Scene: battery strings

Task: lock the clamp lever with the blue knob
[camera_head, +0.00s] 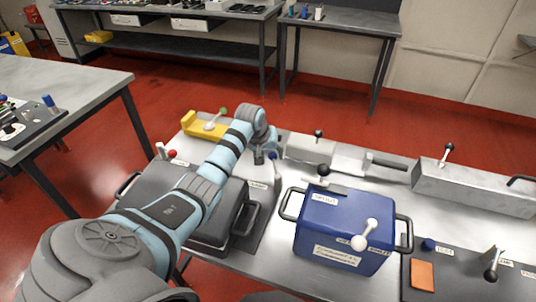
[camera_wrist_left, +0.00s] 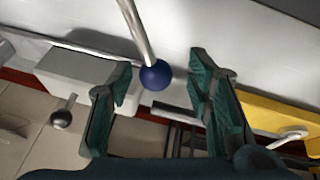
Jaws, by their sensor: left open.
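The clamp lever's blue knob (camera_wrist_left: 155,75) sits at the end of a metal rod (camera_wrist_left: 137,32) in the left wrist view. It lies between my left gripper's two green-padded fingers, with a gap on each side. My left gripper (camera_wrist_left: 160,68) is open. In the head view the blue knob (camera_head: 273,155) shows small, just right of the left gripper (camera_head: 262,158), with its lever standing up beside the grey case. The lever's base is partly hidden by my arm. My right gripper is not in view.
A blue box (camera_head: 345,222) with handles stands right of the lever. A grey case (camera_head: 215,225) lies under my left arm. A yellow clamp (camera_head: 203,127) with a green knob is behind, and a red-knobbed lever (camera_head: 172,154) is left. Grey blocks with black-knobbed levers (camera_head: 449,147) line the back right.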

